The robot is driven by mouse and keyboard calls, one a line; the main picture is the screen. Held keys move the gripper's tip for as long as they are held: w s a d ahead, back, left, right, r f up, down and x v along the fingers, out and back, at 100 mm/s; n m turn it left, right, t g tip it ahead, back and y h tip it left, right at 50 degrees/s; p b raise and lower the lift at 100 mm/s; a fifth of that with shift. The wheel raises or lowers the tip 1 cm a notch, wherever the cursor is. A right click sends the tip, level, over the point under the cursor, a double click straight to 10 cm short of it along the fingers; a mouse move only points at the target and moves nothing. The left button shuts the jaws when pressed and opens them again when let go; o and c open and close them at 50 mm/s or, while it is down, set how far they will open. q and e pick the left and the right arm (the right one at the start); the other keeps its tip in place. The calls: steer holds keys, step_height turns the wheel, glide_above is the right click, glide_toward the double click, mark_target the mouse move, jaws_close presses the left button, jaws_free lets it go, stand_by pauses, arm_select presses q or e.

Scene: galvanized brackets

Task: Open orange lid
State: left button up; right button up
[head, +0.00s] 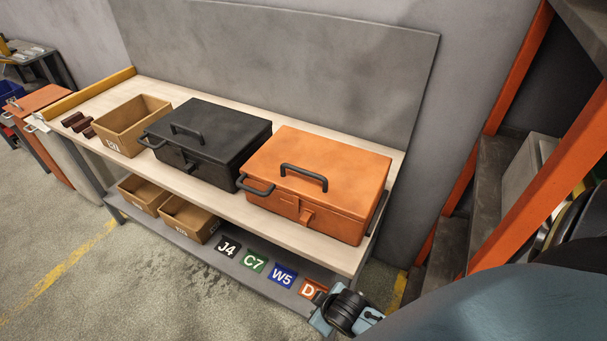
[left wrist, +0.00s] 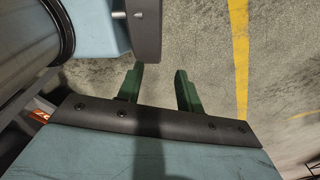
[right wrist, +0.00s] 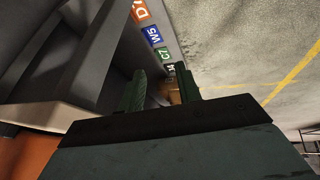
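The orange lid (head: 320,170) tops an orange toolbox (head: 282,204) on the right part of the workbench in the head view. The lid is shut, with a black handle on top. A latch shows on the front, and a black side handle sticks out at the left. My right gripper (right wrist: 160,78) is open and empty in the right wrist view, with the lower shelf's labels beyond its green fingers. My left gripper (left wrist: 158,84) is open and empty above the floor in the left wrist view. Neither gripper touches the toolbox.
A black toolbox (head: 210,128) stands close left of the orange one on the bench (head: 240,212). A cardboard bin (head: 130,138) is further left. A grey panel (head: 310,65) stands behind. Orange-framed shelving (head: 520,190) is at right. The lower shelf carries cardboard bins (head: 187,221).

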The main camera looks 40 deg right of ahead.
steer(key=w+a+r+n+t+y+p, duration=0.25)
steer(key=w+r+n+t, duration=0.7)
steer(key=w+r, duration=1.25)
steer(key=w+a+r+n+g+y+p, duration=0.15)
steer(key=a+r+n+y, duration=0.35)
steer(key=n, duration=0.5)
steer(key=w+a+r+n+g+y, duration=0.3)
steer(key=r+n+y, duration=0.4)
steer(key=r+n, duration=0.15)
steer(key=s+d+r+n+g+h+p, duration=0.15)
steer(key=d+n+g+h, duration=0.4)
steer(key=d, duration=0.65)
steer(key=s+d+r+n+g+h, duration=0.15)
steer(key=d+n+g+h, duration=0.35)
steer(key=d, duration=0.6)
steer(key=shift+m+g+h, duration=0.45)
steer(key=shift+h, duration=0.15)
steer(key=f, duration=0.4)
steer(key=a+f+p, duration=0.1)
steer(key=f, duration=0.3)
steer(key=s+a+f, duration=0.1)
steer(key=f, duration=0.3)
steer(key=shift+a+p, duration=0.15)
steer(key=shift+p, duration=0.25)
